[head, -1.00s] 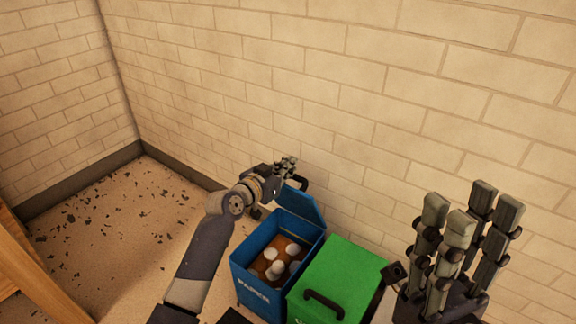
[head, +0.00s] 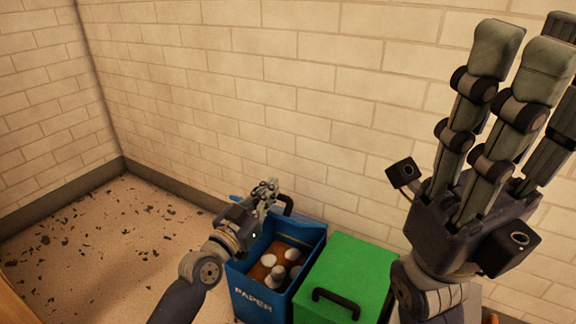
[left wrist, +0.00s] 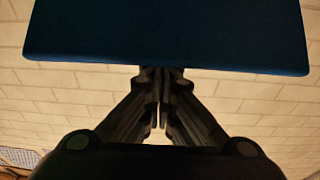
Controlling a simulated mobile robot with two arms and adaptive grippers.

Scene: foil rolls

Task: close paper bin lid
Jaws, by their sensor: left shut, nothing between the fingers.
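The blue paper bin (head: 256,300) stands open at the lower middle of the head view, with several pale, rounded items inside. Its blue lid (head: 307,217) is raised at the back, by the wall, and partly hidden behind my left gripper (head: 268,187). The lid's dark handle (head: 288,203) shows just right of the fingers. In the left wrist view the lid's blue panel (left wrist: 165,35) spans the top, beyond my shut, empty left fingers (left wrist: 158,118). Contact with the lid cannot be told. My right gripper (head: 528,55) is open and empty, raised at the right.
A green bin (head: 365,265) with a closed lid and dark handle (head: 336,303) stands right beside the blue bin. A brick wall (head: 300,110) rises close behind both. Speckled floor (head: 110,240) is free to the left.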

